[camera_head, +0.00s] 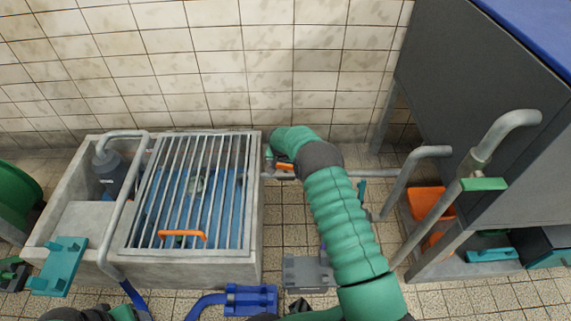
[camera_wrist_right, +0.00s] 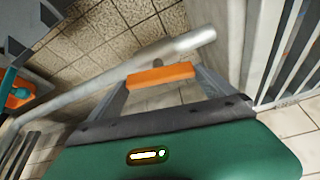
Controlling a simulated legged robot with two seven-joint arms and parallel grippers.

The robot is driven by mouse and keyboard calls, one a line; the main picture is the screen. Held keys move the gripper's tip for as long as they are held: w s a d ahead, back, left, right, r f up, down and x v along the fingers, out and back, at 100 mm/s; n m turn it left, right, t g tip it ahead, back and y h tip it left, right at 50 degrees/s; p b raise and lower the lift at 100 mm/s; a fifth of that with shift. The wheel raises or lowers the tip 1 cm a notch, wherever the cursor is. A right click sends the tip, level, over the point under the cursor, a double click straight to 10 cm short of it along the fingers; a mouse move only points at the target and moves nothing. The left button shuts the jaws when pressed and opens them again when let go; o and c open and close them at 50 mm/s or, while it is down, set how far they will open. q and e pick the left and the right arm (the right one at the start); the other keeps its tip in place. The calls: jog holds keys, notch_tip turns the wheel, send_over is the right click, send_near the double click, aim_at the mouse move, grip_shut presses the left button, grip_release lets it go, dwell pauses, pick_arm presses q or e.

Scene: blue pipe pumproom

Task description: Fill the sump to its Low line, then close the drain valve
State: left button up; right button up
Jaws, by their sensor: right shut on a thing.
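The sump (camera_head: 254,215) is a grey concrete basin at the left with a barred metal grate (camera_head: 193,135) over blue water; I cannot read a level line. An orange handle (camera_head: 168,236) sits on the grate's near edge. The drain valve's orange handle (camera_head: 285,166) is by a grey pipe at the sump's right side. My right gripper (camera_head: 281,160) reaches down there, its tips partly hidden by its wrist. In the right wrist view, the orange handle (camera_wrist_right: 160,76) lies between the fingers of my right gripper (camera_wrist_right: 160,84), which is shut on it. I cannot make out my left gripper.
A bent grey pipe (camera_head: 128,180) crosses the sump's left part, beside a dark pump-like body (camera_head: 110,175). Grey pipes (camera_head: 412,172) and a dark cabinet (camera_head: 470,90) stand at the right. A blue hose fitting (camera_head: 250,298) lies near the front. A tiled wall closes the back.

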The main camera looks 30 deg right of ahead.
jog(key=m, duration=0.1)
jog(key=m+h+b, duration=0.1)
jog(key=shift+w+a+f+m+g, duration=0.1)
jog(key=shift+w+f+m+g, duration=0.1)
jog(key=shift+m+g, duration=0.2)
jog(key=shift+m+g+b, duration=0.3)
jog(key=shift+m+b, duration=0.5)
jog(key=m+g+b, duration=0.1)
jog(key=m+b, duration=0.1)
jog(key=b, duration=0.1)
jog(key=shift+f+m+h, duration=0.1)
jog(key=shift+m+h, duration=0.2)
jog(key=shift+m, duration=0.1)
jog(key=shift+r+m+b, duration=0.25)
jog(key=shift+m+b, duration=0.25)
jog(key=shift+b, duration=0.4)
jog(key=shift+w, duration=0.1)
